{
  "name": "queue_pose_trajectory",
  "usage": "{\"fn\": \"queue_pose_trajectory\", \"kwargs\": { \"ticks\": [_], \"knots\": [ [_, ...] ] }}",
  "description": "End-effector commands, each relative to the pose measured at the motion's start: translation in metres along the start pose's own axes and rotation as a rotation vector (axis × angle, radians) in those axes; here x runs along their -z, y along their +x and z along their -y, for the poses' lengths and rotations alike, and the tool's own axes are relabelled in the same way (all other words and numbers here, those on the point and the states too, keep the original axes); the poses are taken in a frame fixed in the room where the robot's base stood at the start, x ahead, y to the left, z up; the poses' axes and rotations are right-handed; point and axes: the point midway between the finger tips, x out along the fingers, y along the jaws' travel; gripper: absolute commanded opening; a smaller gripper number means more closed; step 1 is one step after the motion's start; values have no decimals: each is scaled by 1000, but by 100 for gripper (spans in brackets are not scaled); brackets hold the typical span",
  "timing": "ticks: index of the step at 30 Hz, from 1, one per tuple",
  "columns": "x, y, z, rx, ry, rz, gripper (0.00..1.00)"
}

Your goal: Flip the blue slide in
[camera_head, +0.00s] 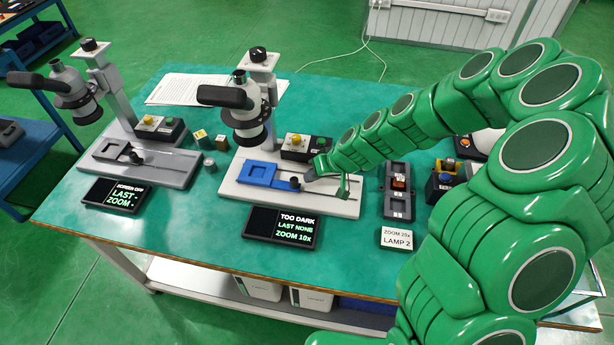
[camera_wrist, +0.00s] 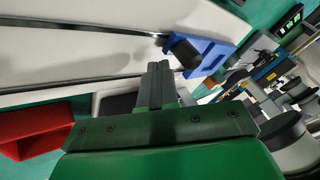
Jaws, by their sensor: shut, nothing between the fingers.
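The blue slide (camera_head: 262,173) lies on the white base (camera_head: 335,207) of the middle microscope, left of my gripper. Its black knob (camera_head: 294,183) stands at its right end. In the wrist view the blue slide (camera_wrist: 212,55) and the knob (camera_wrist: 183,52) are just up and right of my fingertips. My gripper (camera_wrist: 158,70) is shut and empty, low over the base. A gap seems to show between fingers and knob; contact cannot be told for sure. In the head view my gripper (camera_head: 318,176) is right of the knob, its fingertips hard to make out.
A screen (camera_head: 282,227) before the base reads TOO DARK, LAST NONE, ZOOM 10x. A card (camera_head: 397,239) reads ZOOM 20x, LAMP 2. A yellow-button box (camera_head: 297,144) stands behind the slide. A switch box (camera_head: 397,190) is to the right. A grey microscope (camera_head: 75,88) stands left.

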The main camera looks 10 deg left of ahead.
Motion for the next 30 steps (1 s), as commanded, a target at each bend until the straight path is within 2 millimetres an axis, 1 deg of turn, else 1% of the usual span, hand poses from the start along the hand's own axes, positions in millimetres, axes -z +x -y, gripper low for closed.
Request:
{"fn": "queue_pose_trajectory", "kwargs": {
  "ticks": [1,3,4,8,21,25,30],
  "knots": [
    [0,-5,-9,-2,3,-2,0],
    [0,-11,-21,-3,5,-2,0],
    [1,-15,-24,-4,3,-3,0],
    [1,-34,-21,-4,-2,-5,0],
    [0,-92,-21,-3,-1,-2,0],
    [-1,-103,-20,-1,0,0,0],
    [-1,-110,-21,-2,0,0,0]
  ]
}}
